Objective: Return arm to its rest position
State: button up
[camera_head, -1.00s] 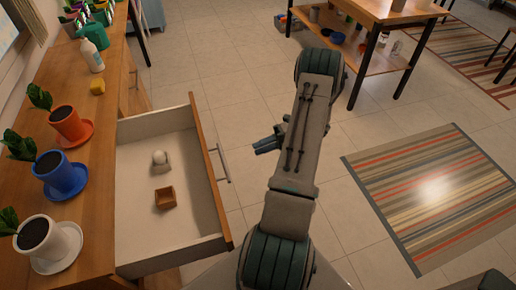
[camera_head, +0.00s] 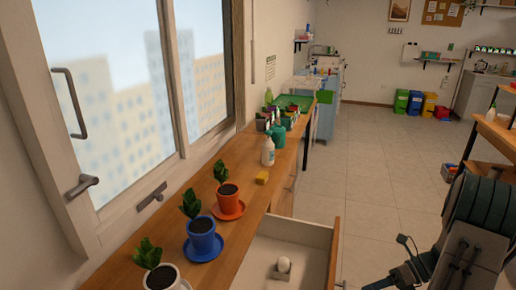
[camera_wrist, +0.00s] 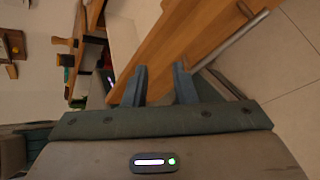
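My arm (camera_head: 470,245) is folded at the lower right of the head view. My gripper (camera_head: 395,279) shows at the bottom edge of that view, to the right of the open drawer. In the wrist view my gripper (camera_wrist: 160,80) has its two fingers apart with nothing between them. Beyond the fingertips is the wooden drawer front (camera_wrist: 170,50) with its metal handle (camera_wrist: 228,40). I cannot tell the exact distance from the fingers to the drawer front.
Potted plants in orange (camera_head: 229,203), blue (camera_head: 202,236) and white (camera_head: 161,277) pots line the counter. Tiled floor (camera_head: 385,165) is clear beyond.

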jog(key=s+a+r+n+t+h+p, duration=0.1)
jog(key=s+a+r+n+h, duration=0.3)
jog(key=n, duration=0.6)
jog(key=s+a+r+n+h+p, duration=0.1)
jog(key=s+a+r+n+h, duration=0.3)
jog(key=a+r+n, duration=0.3)
jog(key=s+a+r+n+t+h+p, duration=0.1)
jog(key=s+a+r+n+h, duration=0.3)
jog(key=r+n, duration=0.5)
jog(key=shift+a+r+n+t+p, duration=0.25)
jog(key=shift+a+n+p, duration=0.5)
jog(key=shift+n, duration=1.25)
jog(key=shift+a+f, duration=0.1)
jog(key=shift+a, duration=0.05)
